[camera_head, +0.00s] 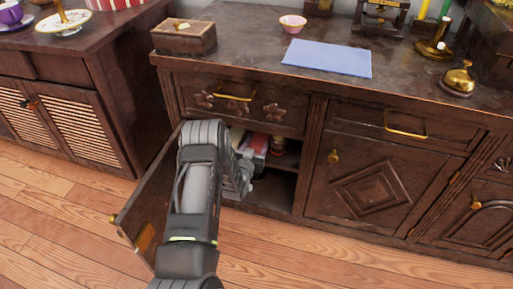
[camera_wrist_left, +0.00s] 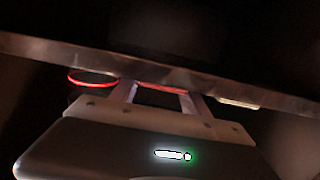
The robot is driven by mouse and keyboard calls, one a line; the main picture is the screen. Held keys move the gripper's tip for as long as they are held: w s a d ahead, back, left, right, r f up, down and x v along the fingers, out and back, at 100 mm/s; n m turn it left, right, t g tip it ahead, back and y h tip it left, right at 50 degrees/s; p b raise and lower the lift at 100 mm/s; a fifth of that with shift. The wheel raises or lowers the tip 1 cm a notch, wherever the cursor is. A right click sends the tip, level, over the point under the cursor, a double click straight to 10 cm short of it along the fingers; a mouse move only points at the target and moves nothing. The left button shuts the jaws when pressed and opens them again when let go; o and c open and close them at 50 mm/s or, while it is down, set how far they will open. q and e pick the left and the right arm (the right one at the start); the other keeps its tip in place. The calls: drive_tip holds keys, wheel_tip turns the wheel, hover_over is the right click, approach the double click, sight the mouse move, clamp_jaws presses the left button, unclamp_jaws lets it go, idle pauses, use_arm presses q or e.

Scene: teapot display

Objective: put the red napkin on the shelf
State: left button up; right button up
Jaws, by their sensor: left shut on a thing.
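My left arm reaches down into the open lower cabinet (camera_head: 270,192), and the left gripper (camera_head: 243,168) is inside the opening. In the dark left wrist view the gripper's two fingers (camera_wrist_left: 158,92) are shut on a thin thing with a red edge, which I take as the red napkin (camera_wrist_left: 92,80). A pale board edge, likely the shelf (camera_wrist_left: 60,52), crosses close in front of the fingers. Most of the napkin is hidden. In the head view a red thing (camera_head: 259,143) shows beside other items on the inner shelf; I cannot tell whether it is the napkin.
The cabinet door (camera_head: 150,205) stands open at the left, close to my arm. A small bottle or jar (camera_head: 279,146) stands on the inner shelf. A wooden box (camera_head: 184,37), pink bowl (camera_head: 293,24) and blue cloth (camera_head: 328,58) are on the cabinet top.

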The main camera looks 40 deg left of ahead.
use_arm(q)
drive_tip(key=shift+f, duration=0.15)
drive_tip(key=o, duration=1.2)
